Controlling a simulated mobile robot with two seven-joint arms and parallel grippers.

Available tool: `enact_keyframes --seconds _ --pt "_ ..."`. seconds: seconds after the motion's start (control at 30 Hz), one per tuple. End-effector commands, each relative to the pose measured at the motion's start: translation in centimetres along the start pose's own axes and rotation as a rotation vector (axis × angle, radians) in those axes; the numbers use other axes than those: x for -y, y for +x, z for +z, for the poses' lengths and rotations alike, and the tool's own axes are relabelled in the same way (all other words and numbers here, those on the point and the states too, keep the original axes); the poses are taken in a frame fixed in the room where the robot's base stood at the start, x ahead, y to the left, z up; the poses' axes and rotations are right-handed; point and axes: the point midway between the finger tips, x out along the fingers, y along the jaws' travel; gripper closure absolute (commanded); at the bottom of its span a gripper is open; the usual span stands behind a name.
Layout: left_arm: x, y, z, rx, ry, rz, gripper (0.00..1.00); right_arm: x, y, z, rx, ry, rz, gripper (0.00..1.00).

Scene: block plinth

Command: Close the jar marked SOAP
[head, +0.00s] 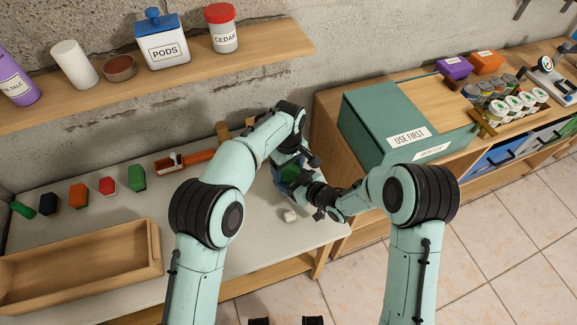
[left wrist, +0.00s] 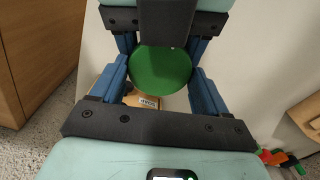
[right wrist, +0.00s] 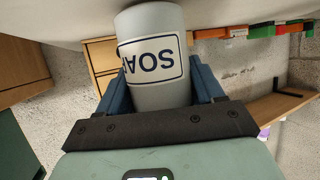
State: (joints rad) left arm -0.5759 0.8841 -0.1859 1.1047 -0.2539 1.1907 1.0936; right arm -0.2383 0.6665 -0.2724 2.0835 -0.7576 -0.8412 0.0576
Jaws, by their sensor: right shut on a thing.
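The jar marked SOAP (right wrist: 155,55) is pale grey with a white, dark-edged label, upside down in the right wrist view. My right gripper (head: 312,196) is shut on its side; the fingers also show in the right wrist view (right wrist: 162,90). A round green lid (left wrist: 160,72) lies between the spread fingers of my left gripper (left wrist: 160,75). In the head view the lid (head: 290,173) shows near both grippers. My left fingers stand on either side of it with no clear grip. The jar's rim is hidden, so I cannot tell how the lid sits.
A wooden tray (head: 85,262) and several coloured blocks are at left. A green box marked USE FIRST (head: 378,112) stands on the cabinet at right. The shelf above holds a PODS jar (head: 162,48).

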Motion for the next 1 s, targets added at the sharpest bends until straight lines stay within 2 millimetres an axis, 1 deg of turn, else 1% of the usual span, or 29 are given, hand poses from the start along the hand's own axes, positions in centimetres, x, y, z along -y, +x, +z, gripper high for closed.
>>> enact_keyframes --seconds 0.03,0.47,0.57,0.7,0.8,1.0 --pt "0.3 0.7 0.1 0.005 0.000 -0.014 0.20 0.2 0.1 -1.2 -0.029 -0.013 -0.006 0.88" --pt "0.2 0.6 0.1 0.005 0.001 -0.013 0.20 0.3 0.2 -1.2 -0.031 -0.015 -0.008 0.88" --pt "0.2 -0.4 0.2 0.006 0.001 -0.012 0.20 0.3 0.2 -1.2 -0.031 -0.015 -0.007 0.88" --pt "0.1 -2.4 0.1 0.004 0.002 -0.007 0.20 0.2 0.2 -1.0 -0.026 -0.012 -0.006 0.88" --pt "0.1 -3.4 0.1 0.004 0.002 -0.007 0.20 0.2 0.1 -0.8 -0.022 -0.009 -0.005 0.88" --pt "0.1 -3.7 0.1 0.003 0.001 -0.006 0.20 0.1 0.1 -0.6 -0.016 -0.006 -0.003 0.88"
